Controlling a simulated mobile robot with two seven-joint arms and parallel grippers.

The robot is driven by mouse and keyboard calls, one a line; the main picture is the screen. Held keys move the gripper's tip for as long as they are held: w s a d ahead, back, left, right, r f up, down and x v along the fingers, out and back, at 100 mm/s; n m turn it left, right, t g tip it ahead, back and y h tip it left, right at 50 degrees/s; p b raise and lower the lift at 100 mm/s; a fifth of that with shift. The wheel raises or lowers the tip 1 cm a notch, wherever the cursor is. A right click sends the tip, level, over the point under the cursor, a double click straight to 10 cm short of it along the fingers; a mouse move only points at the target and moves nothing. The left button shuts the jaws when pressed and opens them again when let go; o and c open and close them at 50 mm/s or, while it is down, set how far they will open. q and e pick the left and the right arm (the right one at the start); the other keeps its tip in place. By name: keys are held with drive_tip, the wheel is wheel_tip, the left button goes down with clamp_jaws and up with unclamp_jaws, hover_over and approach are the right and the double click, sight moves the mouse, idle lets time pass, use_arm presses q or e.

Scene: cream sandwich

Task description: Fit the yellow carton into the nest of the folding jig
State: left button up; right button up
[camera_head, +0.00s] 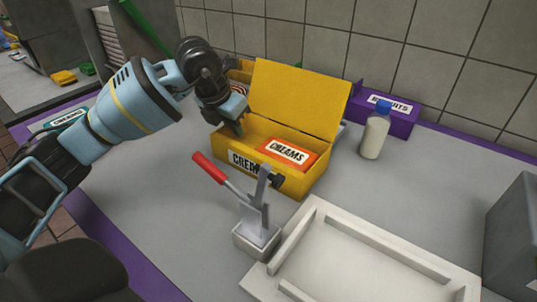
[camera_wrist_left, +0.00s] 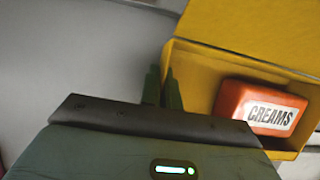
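The yellow carton (camera_head: 318,182), labelled CREAMS, stands on the grey counter with its lid raised at the back. An orange CREAMS pack (camera_head: 289,152) lies inside; it also shows in the left wrist view (camera_wrist_left: 262,107). My left gripper (camera_head: 236,124) is at the carton's left wall. In the left wrist view its narrow green fingers (camera_wrist_left: 163,90) are close together, one on each side of the wall edge. A white frame with raised rails (camera_head: 375,238), seemingly the jig, lies in front to the right, apart from the carton. My right gripper is not in view.
A red-handled lever tool (camera_head: 210,169) stands in a small white holder (camera_head: 254,241) between the carton and the white frame. A milk bottle (camera_head: 374,135) and a purple box (camera_head: 400,117) stand behind right. A grey block (camera_head: 513,240) is at the right edge.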

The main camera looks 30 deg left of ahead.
use_arm(q)
drive_tip(key=shift+r, duration=0.1)
clamp_jaws()
drive_tip(key=shift+r, duration=0.25)
wheel_tip(320, 180, up, 9)
drive_tip(key=shift+f+p, duration=0.15)
drive_tip(key=shift+p, duration=0.3)
drive_tip(key=shift+r, duration=0.6)
